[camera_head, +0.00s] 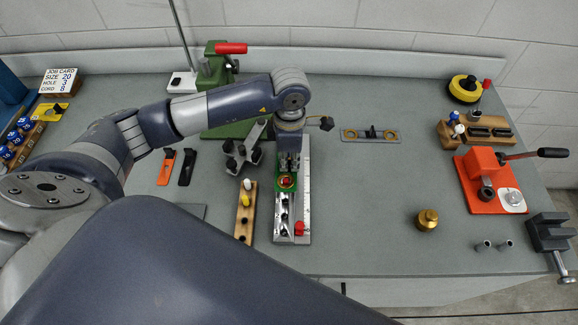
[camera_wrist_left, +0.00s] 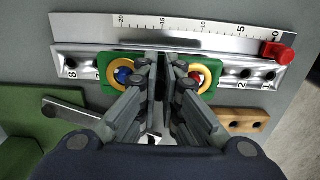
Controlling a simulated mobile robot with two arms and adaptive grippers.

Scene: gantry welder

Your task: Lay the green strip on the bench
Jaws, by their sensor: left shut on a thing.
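The green strip (camera_wrist_left: 106,88) has a brass ring near each end. A blue piece shows inside one ring and a red piece inside the other. My left gripper (camera_wrist_left: 162,65) is shut on the strip's middle, between the rings; its fingers hide that part. In the head view my left gripper (camera_head: 288,165) points down over the metal rail, and the strip (camera_head: 286,187) is partly hidden beneath it. The strip is over the numbered rail (camera_wrist_left: 85,62); I cannot tell whether it touches it. The grey bench (camera_head: 350,220) lies under everything. My right gripper is not in view.
A ruler with a red stop (camera_head: 299,228) runs along the rail. A wooden peg block (camera_head: 246,212) stands close left. A grey plate with two brass rings (camera_head: 370,135) lies behind right. A brass weight (camera_head: 427,220) and an orange press (camera_head: 480,190) stand right. Bench between is clear.

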